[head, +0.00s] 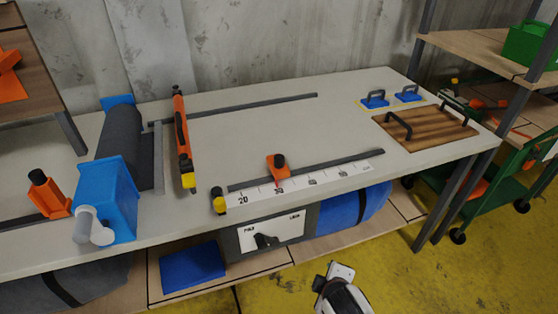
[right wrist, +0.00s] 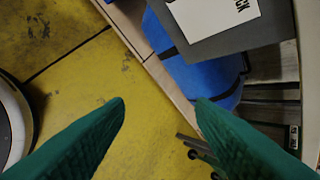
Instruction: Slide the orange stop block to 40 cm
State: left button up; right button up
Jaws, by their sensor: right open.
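The orange stop block (head: 278,168), with a dark knob on top, sits on the dark rail (head: 330,166) near the front edge of the workbench. Its lower tip is by the 30 mark of the white scale (head: 295,187), left of the 40 mark. My right gripper shows in the right wrist view (right wrist: 160,103), with two green fingers wide apart and nothing between them. It points down past the bench front, over the yellow floor, away from the block. A white part of my arm shows at the bottom of the head view. My left gripper is not in view.
A grey panel (head: 228,244) with a white label and black lever hangs below the bench edge.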

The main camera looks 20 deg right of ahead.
jog(key=w+r+n+t+h, duration=0.2)
jog(key=w+r+n+t, duration=0.15)
jog(key=w+n, duration=0.2)
jog(key=n+t+y, duration=0.1)
jog(key=n+t, duration=0.6)
jog(key=n, duration=1.1)
send_near(280, 162)
jog(key=shift+g, duration=0.25)
jog(key=w, duration=0.3)
jog(key=w+d+b, duration=0.1)
jog(key=w, duration=0.3)
jog(key=w+d, duration=0.1)
jog(key=w, duration=0.3)
jog(key=shift+w+r, duration=0.2)
jog(key=shift+w, duration=0.05)
jog(key=shift+d, duration=0.1)
grip_shut()
